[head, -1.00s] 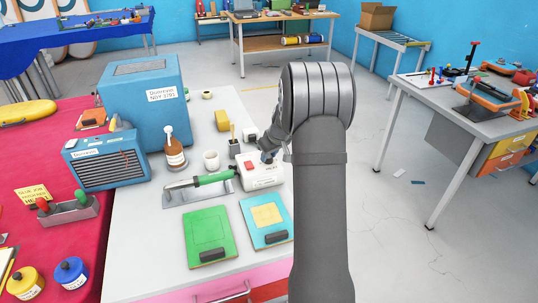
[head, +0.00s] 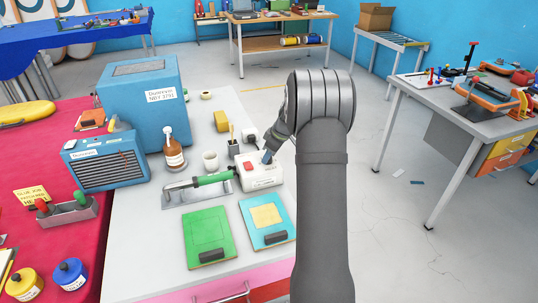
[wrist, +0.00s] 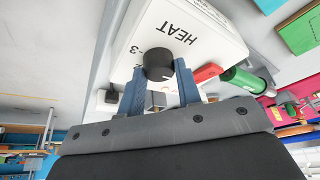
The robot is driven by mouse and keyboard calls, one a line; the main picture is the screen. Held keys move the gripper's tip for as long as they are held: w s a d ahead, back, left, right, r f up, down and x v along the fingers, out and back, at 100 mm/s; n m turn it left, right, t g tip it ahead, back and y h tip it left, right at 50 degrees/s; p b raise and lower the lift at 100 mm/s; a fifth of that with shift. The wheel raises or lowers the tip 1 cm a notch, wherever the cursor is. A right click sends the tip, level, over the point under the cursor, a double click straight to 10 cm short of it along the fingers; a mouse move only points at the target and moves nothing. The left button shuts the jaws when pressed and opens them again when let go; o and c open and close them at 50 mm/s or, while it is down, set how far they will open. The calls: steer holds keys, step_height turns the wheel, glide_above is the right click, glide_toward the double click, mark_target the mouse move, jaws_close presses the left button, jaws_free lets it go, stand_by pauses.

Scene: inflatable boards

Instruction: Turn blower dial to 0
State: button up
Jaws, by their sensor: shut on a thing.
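The white blower control box (head: 262,184) stands on the grey bench, with a red switch (head: 247,165) on its top. In the wrist view the box (wrist: 215,25) shows the word HEAT and a number 3. Its black round dial (wrist: 159,58) sits between the blue fingers of my gripper (wrist: 161,70), which is shut on it. A small light mark shows on the dial's near side; the number it faces cannot be read. In the head view my gripper (head: 268,156) reaches down onto the box from the right and hides the dial.
A green-handled tool (head: 213,179) lies just left of the box. A green board (head: 207,232) and a blue board (head: 268,238) lie in front.

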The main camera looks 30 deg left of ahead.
steer(key=o, duration=1)
steer(key=v, duration=1.7)
steer(key=shift+d+r, duration=0.1)
steer(key=shift+d, duration=0.05)
steer(key=x, duration=1.7)
steer(key=shift+a, duration=0.2)
